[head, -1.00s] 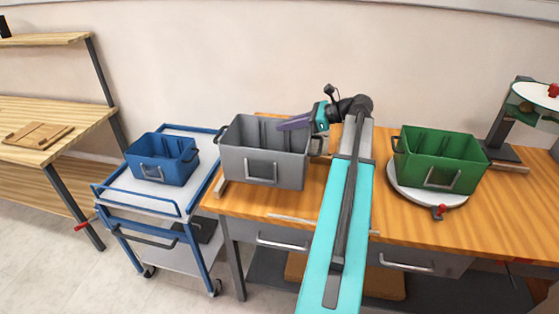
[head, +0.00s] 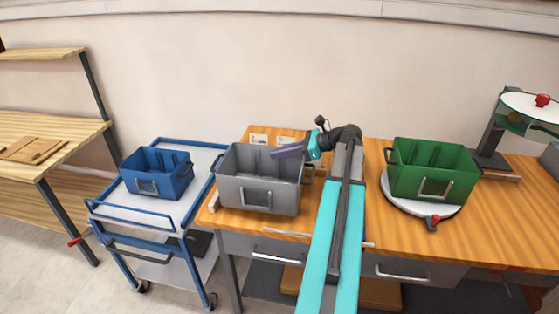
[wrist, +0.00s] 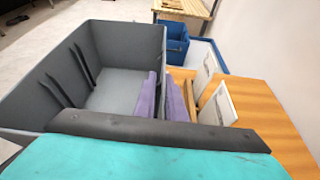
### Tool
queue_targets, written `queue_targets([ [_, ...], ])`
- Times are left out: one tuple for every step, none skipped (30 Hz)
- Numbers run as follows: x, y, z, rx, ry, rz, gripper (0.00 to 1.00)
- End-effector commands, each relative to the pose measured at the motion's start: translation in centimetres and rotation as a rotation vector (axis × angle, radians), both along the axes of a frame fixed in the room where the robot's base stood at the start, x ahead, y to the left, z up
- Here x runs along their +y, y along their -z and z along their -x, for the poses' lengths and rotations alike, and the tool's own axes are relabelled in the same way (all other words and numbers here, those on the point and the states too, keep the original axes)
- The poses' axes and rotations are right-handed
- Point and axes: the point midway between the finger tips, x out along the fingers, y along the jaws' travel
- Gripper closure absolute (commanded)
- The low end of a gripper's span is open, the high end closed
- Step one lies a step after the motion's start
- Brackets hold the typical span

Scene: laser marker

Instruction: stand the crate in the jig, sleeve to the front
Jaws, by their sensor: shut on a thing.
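The grey crate (head: 257,194) is upright at the left end of the wooden bench, its pale rectangular sleeve (head: 258,197) facing the front. My gripper (head: 287,151) is shut on the crate's back wall, near the right side. In the wrist view, its purple fingers (wrist: 163,96) lie on both sides of that wall, and the crate's interior (wrist: 118,85) looks empty. Pale strips, possibly the jig, show by the crate's left side (head: 213,202) and in front of it (head: 287,232). I cannot tell whether the crate touches the bench.
A blue crate (head: 157,172) stands on the blue-framed cart (head: 120,206) to the left. A green crate (head: 432,172) sits on a round white turntable (head: 400,203) with a red-topped knob. White cards (head: 258,139) stand behind the grey crate. A machine (head: 490,140) stands far right.

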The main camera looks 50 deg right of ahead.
Motion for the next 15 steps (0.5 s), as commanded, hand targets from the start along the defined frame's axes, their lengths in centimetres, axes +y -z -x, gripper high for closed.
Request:
queue_targets([
  [0.1, 0.2, 0.0, -0.001, 0.0, -0.003, 1.0],
  [0.1, 0.5, 0.0, 0.0, 0.0, -0.004, 1.0],
  [0.1, 0.9, 0.0, 0.001, 0.0, -0.005, 1.0],
  [0.1, 1.1, 0.0, 0.001, 0.0, -0.005, 1.0],
  [0.1, 1.4, 0.0, 0.0, -0.001, -0.004, 1.0],
  [0.1, 1.8, 0.0, 0.0, -0.001, -0.004, 1.0],
  [0.1, 2.1, 0.0, 0.0, -0.001, -0.004, 1.0],
  [0.1, 2.4, 0.0, 0.0, -0.001, -0.004, 1.0],
  [0.1, 2.6, 0.0, 0.0, -0.001, -0.004, 1.0],
  [0.1, 2.8, 0.0, 0.0, 0.0, -0.004, 1.0],
  [0.1, 3.0, -0.1, -0.001, 0.0, -0.003, 1.0],
  [0.1, 3.1, -0.1, -0.001, 0.0, -0.003, 1.0],
  [0.1, 3.2, -0.1, -0.001, 0.0, -0.002, 1.0],
  [0.1, 3.2, -0.1, -0.001, 0.0, -0.002, 1.0],
  [0.1, 3.2, -0.1, -0.002, -0.001, -0.001, 1.0],
])
